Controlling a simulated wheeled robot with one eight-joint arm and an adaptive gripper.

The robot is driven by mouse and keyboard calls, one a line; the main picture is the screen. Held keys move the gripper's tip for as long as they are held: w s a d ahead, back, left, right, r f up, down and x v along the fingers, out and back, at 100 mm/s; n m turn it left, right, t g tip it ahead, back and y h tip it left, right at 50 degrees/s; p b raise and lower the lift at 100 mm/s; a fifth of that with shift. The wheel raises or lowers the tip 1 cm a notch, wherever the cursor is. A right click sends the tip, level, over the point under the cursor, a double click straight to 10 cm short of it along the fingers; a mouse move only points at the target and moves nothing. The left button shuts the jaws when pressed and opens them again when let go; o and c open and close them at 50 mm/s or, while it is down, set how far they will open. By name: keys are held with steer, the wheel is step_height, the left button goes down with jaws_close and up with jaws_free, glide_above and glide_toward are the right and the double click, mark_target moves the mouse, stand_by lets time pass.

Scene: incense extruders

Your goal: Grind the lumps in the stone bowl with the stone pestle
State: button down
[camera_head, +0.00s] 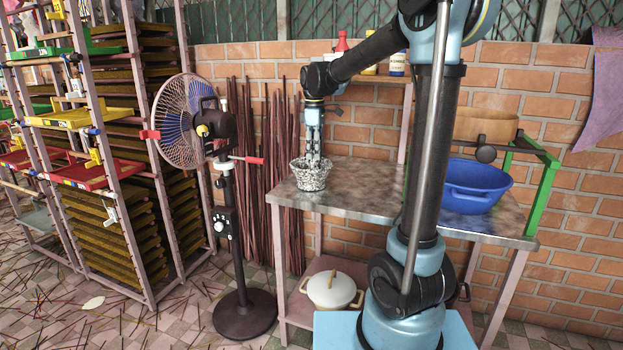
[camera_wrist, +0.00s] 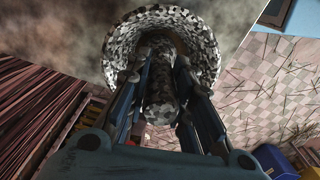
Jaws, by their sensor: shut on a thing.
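The stone bowl (camera_head: 311,178), speckled black and white, stands upright near the left end of the metal table. In the wrist view the bowl (camera_wrist: 121,48) fills the top middle, seen from above. My gripper (camera_head: 313,152) points down at the bowl's mouth. In the wrist view my gripper (camera_wrist: 163,75) is shut on the stone pestle (camera_wrist: 161,98), a speckled grey rod between the fingers. The pestle's far end reaches into the bowl. The fingers and pestle cover part of the bowl's inside, and I cannot make out the lumps clearly.
The metal table (camera_head: 368,190) is bare between the bowl and a blue basin (camera_head: 476,186) at the right. A standing fan (camera_head: 190,125) is left of the table. A brick wall and dark sticks (camera_head: 267,170) stand behind. A white pot (camera_head: 332,289) sits on the lower shelf.

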steer(key=shift+w+a, duration=0.1)
steer(key=shift+w, duration=0.3)
steer(key=shift+w+a, duration=0.15)
steer(key=shift+a, duration=0.3)
steer(key=shift+a, duration=0.15)
steer(key=shift+s+a+f, duration=0.1)
steer(key=shift+s+a, duration=0.2)
steer(key=shift+s, duration=0.05)
steer(key=shift+s, duration=0.15)
